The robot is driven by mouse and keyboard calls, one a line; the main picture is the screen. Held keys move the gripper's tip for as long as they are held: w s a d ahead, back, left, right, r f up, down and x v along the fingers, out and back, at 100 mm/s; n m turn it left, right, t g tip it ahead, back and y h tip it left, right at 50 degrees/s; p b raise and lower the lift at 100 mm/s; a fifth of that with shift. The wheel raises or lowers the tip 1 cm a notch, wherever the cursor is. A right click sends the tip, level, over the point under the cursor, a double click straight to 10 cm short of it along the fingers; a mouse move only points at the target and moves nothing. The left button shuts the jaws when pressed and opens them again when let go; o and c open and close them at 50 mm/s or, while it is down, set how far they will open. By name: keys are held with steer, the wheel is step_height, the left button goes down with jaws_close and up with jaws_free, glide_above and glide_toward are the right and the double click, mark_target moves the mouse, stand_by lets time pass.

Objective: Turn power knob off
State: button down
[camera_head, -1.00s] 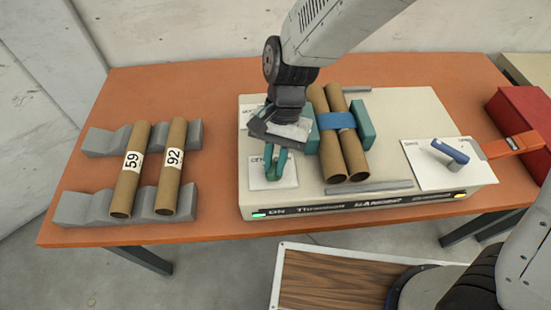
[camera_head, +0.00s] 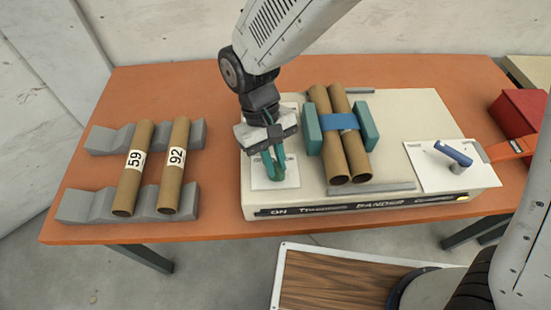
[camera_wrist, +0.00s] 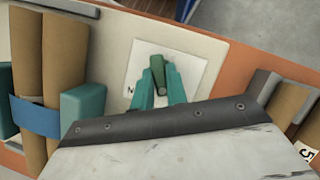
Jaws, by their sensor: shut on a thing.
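The power knob (camera_wrist: 159,72) is a small dark green lever on a white plate (camera_wrist: 195,66) at the left end of the cream machine (camera_head: 400,115). My gripper (camera_wrist: 162,86) has teal fingers, and they are shut on the knob, one on each side. In the head view my gripper (camera_head: 274,176) reaches down onto the white plate and mostly hides the knob. The front strip (camera_head: 340,208) below has an ON label, and no green light shows beside it.
A blue lever (camera_head: 453,153) sits on the machine's right plate. Two numbered tubes (camera_head: 132,170) lie on grey cradles at left. A red box (camera_head: 518,113) is at right.

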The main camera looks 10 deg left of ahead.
steer(key=shift+n+t+h, duration=0.3)
steer(key=shift+n, duration=0.8)
steer(key=c, duration=1.4)
jaws_free()
steer(key=v, duration=0.7)
steer(key=shift+r, duration=0.4)
steer(key=shift+a, duration=0.15)
